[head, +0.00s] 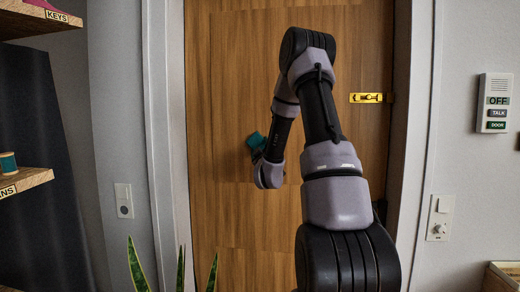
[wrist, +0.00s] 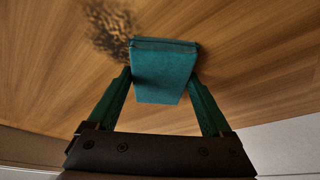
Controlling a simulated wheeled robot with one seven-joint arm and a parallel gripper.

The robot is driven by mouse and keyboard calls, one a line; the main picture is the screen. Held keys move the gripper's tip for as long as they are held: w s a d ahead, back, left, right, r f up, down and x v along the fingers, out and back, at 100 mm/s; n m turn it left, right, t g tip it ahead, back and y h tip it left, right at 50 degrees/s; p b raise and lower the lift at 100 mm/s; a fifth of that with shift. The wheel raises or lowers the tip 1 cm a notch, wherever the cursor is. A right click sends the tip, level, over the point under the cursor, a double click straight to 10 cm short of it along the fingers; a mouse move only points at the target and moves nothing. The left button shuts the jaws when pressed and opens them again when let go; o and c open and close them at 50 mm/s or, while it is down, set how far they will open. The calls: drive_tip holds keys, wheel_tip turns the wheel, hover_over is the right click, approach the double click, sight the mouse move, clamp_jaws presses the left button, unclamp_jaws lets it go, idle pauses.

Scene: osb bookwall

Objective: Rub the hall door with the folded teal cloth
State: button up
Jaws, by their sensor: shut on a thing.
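The hall door (head: 235,215) is a wooden panel with a brown grain and fills the middle of the head view. The door also fills most of the wrist view (wrist: 260,60). My gripper (wrist: 163,84) is shut on the folded teal cloth (wrist: 165,70), holding it between its two fingers. The cloth's far edge is at the door surface; I cannot tell for certain whether it touches. A dark speckled smudge (wrist: 108,28) shows on the door just left of the cloth. In the head view the cloth (head: 256,141) is partly hidden by my arm.
A yellow latch (head: 367,98) is on the door's right side. An intercom panel (head: 495,102) and a wall control (head: 439,218) are right of the frame. Shelves (head: 22,184) stand at left, and plant leaves (head: 138,265) rise in front of the door.

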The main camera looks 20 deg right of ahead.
drive_tip(key=shift+s+d, duration=3)
drive_tip(key=shift+d, duration=1.45)
drive_tip(key=shift+w+a+r, duration=0.1)
drive_tip(key=shift+w+a, duration=0.95)
drive_tip(key=shift+a, duration=0.4)
drive_tip(key=shift+w+a+f, duration=0.1)
drive_tip(key=shift+w+a, duration=0.9)
drive_tip(key=shift+a, duration=0.5)
drive_tip(key=shift+w+a+r, duration=0.1)
drive_tip(key=shift+w+a, duration=0.95)
drive_tip(key=shift+a, duration=0.4)
drive_tip(key=shift+s+a, duration=0.55)
drive_tip(key=shift+s, duration=0.25)
drive_tip(key=shift+s+a, duration=0.55)
drive_tip(key=shift+s, duration=0.3)
drive_tip(key=shift+s+a, duration=0.55)
drive_tip(key=shift+s, duration=0.25)
drive_tip(key=shift+s+a, duration=0.4)
drive_tip(key=shift+s, duration=0.25)
drive_tip(key=shift+s+a, duration=0.4)
drive_tip(key=shift+s, duration=0.2)
